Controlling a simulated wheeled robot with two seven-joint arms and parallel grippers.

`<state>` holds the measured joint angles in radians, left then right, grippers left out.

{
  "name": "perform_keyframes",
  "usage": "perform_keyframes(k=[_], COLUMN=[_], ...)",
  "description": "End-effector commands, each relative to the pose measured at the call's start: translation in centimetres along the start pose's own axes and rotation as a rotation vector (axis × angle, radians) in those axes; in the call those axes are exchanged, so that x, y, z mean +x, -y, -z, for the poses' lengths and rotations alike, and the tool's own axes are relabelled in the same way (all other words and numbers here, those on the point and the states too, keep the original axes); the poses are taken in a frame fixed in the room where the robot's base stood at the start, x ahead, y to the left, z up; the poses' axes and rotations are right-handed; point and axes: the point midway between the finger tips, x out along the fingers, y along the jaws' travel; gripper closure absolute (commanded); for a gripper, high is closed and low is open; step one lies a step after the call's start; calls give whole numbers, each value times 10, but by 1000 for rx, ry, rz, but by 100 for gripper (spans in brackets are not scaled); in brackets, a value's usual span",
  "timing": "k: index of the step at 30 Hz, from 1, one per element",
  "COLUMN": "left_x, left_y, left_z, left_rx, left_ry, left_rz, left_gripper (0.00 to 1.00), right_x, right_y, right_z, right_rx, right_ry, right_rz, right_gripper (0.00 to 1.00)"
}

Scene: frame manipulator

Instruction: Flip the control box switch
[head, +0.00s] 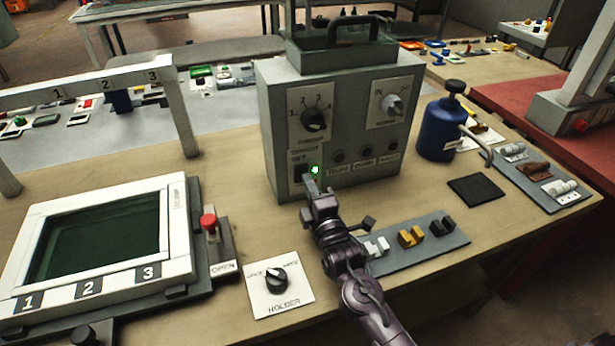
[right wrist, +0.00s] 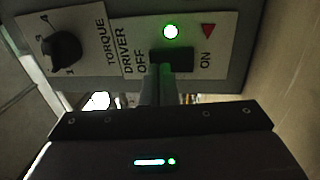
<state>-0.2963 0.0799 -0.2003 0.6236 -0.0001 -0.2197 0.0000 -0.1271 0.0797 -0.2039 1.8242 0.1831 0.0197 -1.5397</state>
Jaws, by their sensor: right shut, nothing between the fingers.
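The grey control box (head: 275,150) stands upright on the bench, its front panel facing me. Its black switch (right wrist: 182,57) sits between the OFF and ON labels, beside a lit green light (right wrist: 170,31). The green light also shows in the head view (head: 315,169), at the panel's lower left. My right gripper (head: 309,183) is shut and empty, with its fingertips at the switch. In the right wrist view the fingers (right wrist: 158,85) overlap part of the switch; I cannot tell whether they touch it. My left gripper is not in view.
A screened frame (head: 188,235) with a red-topped switch (head: 208,222) stands at left. A HOLDER knob plate (head: 290,300) and a grey parts strip (head: 450,242) lie in front. A blue bottle (head: 437,130) and black pad (head: 478,189) are right of the box.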

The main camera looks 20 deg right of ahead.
Motion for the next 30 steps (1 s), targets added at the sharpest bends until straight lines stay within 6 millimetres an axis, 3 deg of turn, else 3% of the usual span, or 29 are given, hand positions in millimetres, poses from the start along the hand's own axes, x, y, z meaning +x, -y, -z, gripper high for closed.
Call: perform_keyframes(k=[6, 17, 22, 24, 30], left_x=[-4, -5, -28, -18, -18], left_y=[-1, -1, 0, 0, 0], left_z=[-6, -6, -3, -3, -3], left_rx=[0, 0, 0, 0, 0], left_ry=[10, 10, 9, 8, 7], left_rz=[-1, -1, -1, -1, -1], left_gripper=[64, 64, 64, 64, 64], right_x=[14, 15, 21, 19, 19], right_y=[0, 0, -9, -1, -1], right_z=[-1, 0, 0, 0, 0], right_rx=[-1, -1, -1, 1, 0], right_ry=[1, 1, -1, -1, -1], right_rz=[0, 2, 49, 45, 44], right_gripper=[100, 100, 100, 100, 100])
